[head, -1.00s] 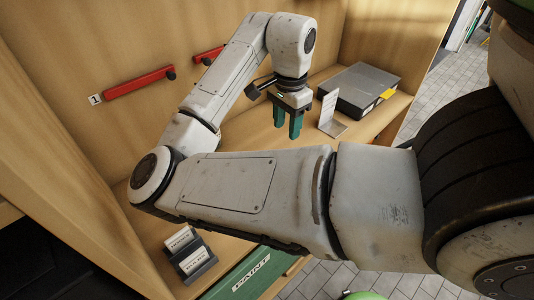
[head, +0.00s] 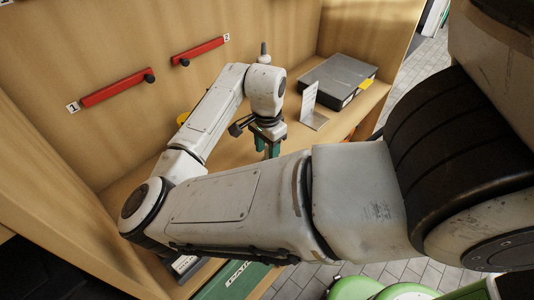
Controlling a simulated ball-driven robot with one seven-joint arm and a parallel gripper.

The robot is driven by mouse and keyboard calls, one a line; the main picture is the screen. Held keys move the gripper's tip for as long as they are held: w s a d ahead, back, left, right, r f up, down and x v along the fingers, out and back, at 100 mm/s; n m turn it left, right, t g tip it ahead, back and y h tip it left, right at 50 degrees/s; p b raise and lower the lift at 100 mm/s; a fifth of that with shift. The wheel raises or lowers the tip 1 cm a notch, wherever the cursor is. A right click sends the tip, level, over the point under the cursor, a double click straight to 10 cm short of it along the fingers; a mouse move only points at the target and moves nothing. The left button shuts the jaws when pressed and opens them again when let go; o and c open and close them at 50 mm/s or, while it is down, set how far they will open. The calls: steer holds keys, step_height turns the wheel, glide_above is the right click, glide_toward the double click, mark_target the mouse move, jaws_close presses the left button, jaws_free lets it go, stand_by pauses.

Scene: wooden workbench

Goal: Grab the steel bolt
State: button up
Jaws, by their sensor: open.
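A small grey upright piece (head: 264,53) shows just above my wrist in the head view. It may be the steel bolt, but its lower part is hidden behind my arm, so I cannot be sure. My gripper (head: 266,148) has teal fingers that point down over the bench. Its fingers are open, and their tips are partly hidden behind my nearer arm link. I see nothing between the fingers.
A grey box (head: 339,79) with a yellow tag and a small white sign (head: 309,103) stand to the right. Red handles (head: 118,88) are on the back wall. A yellow object (head: 183,117) is partly hidden.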

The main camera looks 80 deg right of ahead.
jaws_close()
stand_by(0.4)
steer(key=shift+r, duration=0.2)
